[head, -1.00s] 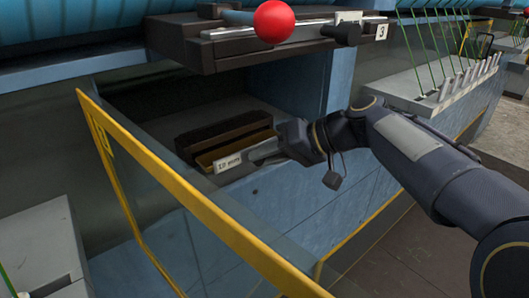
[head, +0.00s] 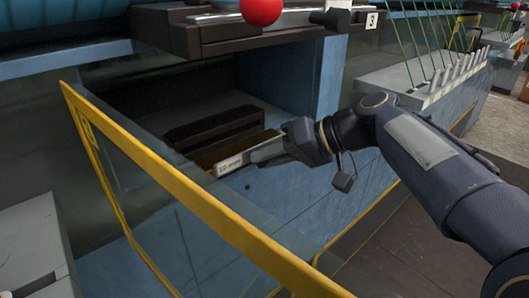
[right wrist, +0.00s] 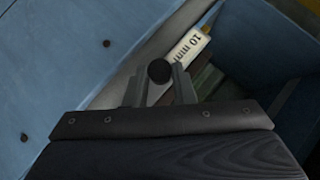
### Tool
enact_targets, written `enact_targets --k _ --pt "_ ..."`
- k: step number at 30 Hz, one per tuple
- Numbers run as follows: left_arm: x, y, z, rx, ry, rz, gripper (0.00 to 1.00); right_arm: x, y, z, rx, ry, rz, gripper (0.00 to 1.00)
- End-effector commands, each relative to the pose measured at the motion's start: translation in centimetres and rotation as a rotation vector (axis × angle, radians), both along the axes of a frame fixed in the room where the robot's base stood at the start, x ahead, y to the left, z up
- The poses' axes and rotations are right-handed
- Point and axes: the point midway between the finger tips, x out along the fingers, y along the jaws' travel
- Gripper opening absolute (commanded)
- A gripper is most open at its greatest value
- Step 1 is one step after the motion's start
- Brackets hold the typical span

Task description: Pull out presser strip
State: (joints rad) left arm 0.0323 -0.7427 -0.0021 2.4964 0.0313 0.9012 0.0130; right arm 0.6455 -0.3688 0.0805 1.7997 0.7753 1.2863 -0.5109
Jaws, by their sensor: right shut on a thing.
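A brown presser strip (head: 226,156) with a white label on its end sits in the dark recess of the blue machine. It slants outward from the recess, in front of a darker block. In the right wrist view, the label (right wrist: 190,46) reads "10 mm". My right gripper (head: 266,152) is at the strip's front end. In the right wrist view, its fingers (right wrist: 158,86) are shut around a round black knob (right wrist: 159,71) beside the label. The fingers partly cover the strip's near end. My left gripper is not in view.
A yellow-edged clear panel (head: 190,195) stands in front of the recess on the left. A dark ledge (head: 200,38) with a red ball (head: 261,10) overhangs the recess. The dark block (head: 215,127) lies behind the strip. The floor at lower right is clear.

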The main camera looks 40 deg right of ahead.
Motion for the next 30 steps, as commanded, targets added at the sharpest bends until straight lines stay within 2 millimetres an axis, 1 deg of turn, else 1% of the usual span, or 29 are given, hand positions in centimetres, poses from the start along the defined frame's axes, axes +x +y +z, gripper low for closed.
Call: enact_targets --k 30 --pt "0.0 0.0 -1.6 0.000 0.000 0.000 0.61 -6.0 -0.5 0.0 -0.001 -0.002 0.001 0.00"
